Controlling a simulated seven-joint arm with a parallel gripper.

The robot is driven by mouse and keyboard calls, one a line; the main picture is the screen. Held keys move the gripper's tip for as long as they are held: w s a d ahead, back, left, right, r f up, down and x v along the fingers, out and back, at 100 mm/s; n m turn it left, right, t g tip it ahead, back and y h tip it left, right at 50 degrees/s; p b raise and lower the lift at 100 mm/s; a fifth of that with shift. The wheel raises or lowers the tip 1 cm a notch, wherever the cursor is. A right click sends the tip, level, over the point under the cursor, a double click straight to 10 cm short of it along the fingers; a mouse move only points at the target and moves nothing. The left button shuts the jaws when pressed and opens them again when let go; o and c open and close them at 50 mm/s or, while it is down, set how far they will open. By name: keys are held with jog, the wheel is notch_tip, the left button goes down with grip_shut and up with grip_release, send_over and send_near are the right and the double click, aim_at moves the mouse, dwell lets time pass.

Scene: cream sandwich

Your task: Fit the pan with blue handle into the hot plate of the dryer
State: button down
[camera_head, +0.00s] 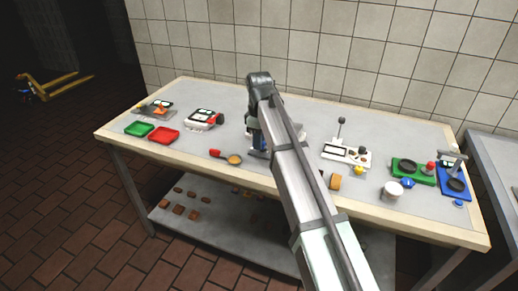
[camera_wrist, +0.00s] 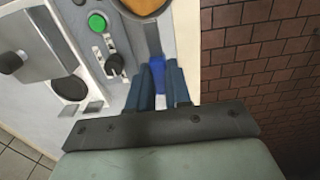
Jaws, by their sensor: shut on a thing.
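My gripper (camera_wrist: 160,88) is shut on the blue handle of the pan (camera_wrist: 157,72) in the wrist view. The pan's round body (camera_wrist: 142,5) holds something tan-orange and is cut off by the top edge. Left of it is a pale machine with a green button (camera_wrist: 97,22), a dark knob (camera_wrist: 113,64) and a dark round plate (camera_wrist: 71,88). I cannot tell whether this is the dryer's hot plate. In the head view my gripper (camera_head: 258,146) is low over the table's middle, and my arm hides much of the area around it.
Red (camera_head: 164,135) and green (camera_head: 139,129) trays are farther left. A white lever device (camera_head: 346,153), a white cup (camera_head: 392,190) and green and blue stations (camera_head: 413,171) stand right.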

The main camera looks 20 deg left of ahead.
jog(key=w+a, duration=0.6)
jog(key=w, duration=0.4)
jog(key=w+a+r, duration=0.1)
jog(key=w+a, duration=0.6)
jog(key=w, duration=0.3)
jog(key=shift+r, duration=0.25)
jog(key=shift+f, duration=0.15)
jog(key=shift+f, duration=2.75)
jog(key=shift+f, duration=1)
jog(key=c, duration=1)
grip_release()
jog(key=shift+r, duration=0.1)
notch_tip(320, 180, up, 14)
jog(key=shift+f, duration=0.15)
